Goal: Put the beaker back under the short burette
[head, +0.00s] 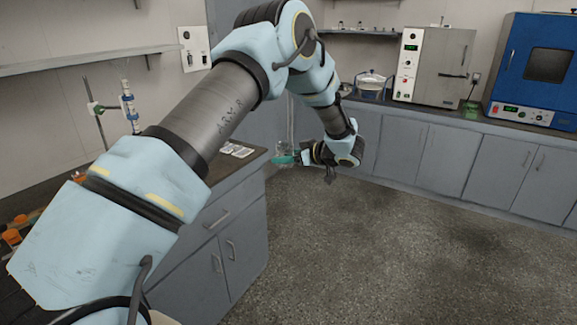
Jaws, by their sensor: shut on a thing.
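My gripper (303,158) is at the far end of my arm, beyond the corner of the left bench and over the open floor. It is shut on what looks like the beaker (284,159), a small clear vessel with teal at its bottom. The beaker is small in the picture, so the fingers' hold on it is hard to make out. A burette (128,105) with blue on it is clamped on a stand (97,120) on the left bench. My arm hides the foot of the stand and the bench below the burette. I cannot tell whether this is the short one.
The left bench (250,160) carries white flat pieces (237,150) near its corner and orange items (14,236) at the left. The back counter holds a glass vessel (371,84), a white-and-grey oven (434,66) and a blue oven (532,72). The floor (400,230) between is clear.

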